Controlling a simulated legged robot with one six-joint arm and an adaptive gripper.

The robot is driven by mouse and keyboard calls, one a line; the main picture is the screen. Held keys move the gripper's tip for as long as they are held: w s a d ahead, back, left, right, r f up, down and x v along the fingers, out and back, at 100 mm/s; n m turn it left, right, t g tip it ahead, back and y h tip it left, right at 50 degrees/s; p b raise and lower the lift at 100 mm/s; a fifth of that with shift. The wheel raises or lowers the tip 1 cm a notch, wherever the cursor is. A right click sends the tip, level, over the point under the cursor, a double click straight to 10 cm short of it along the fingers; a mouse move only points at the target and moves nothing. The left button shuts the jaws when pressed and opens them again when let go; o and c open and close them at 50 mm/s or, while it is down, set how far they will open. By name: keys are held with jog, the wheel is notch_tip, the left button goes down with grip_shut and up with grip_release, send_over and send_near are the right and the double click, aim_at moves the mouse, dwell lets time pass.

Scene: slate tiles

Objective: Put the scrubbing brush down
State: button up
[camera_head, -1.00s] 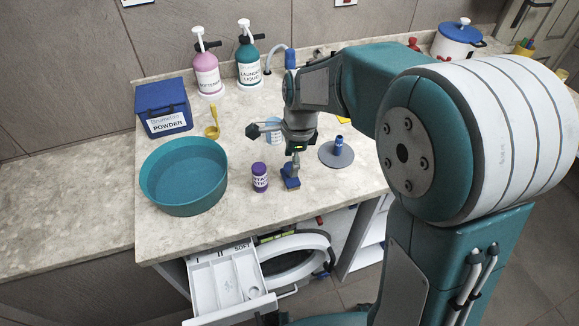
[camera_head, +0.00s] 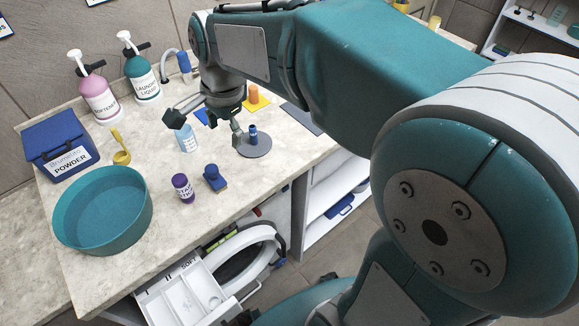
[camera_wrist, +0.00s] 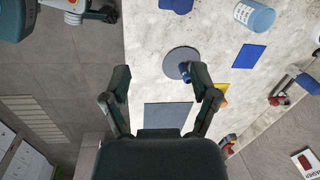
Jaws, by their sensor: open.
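The scrubbing brush (camera_head: 215,180), with a blue top and a tan lower part, rests on the stone counter (camera_head: 228,210), right of a purple-labelled bottle. A blue piece at the top edge of the wrist view (camera_wrist: 176,5) looks like the brush, partly cut off. My gripper (camera_head: 207,130) is open and empty, its fingers spread wide above the counter behind the brush and apart from it. In the wrist view my gripper (camera_wrist: 158,90) has nothing between its fingers; one finger overlaps the blue peg of a grey disc.
The grey disc (camera_head: 262,150) with its blue peg (camera_head: 253,130) stands right of the brush. The purple-labelled bottle (camera_head: 183,188) and teal basin (camera_head: 82,238) are to its left. A clear cup (camera_head: 187,140) stands behind. An open detergent drawer (camera_head: 195,298) juts out below the counter edge.

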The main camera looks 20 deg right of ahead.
jog(key=s+d+n+t+h, duration=0.1)
jog(key=s+d+n+t, duration=0.3)
jog(key=s+d+n, duration=0.4)
jog(key=s+n, duration=0.4)
jog(key=s, duration=0.3)
jog(key=shift+s+r+n+t, duration=0.2)
jog(key=shift+n+t, duration=0.1)
jog(key=shift+n, duration=0.1)
jog(key=shift+w, duration=0.1)
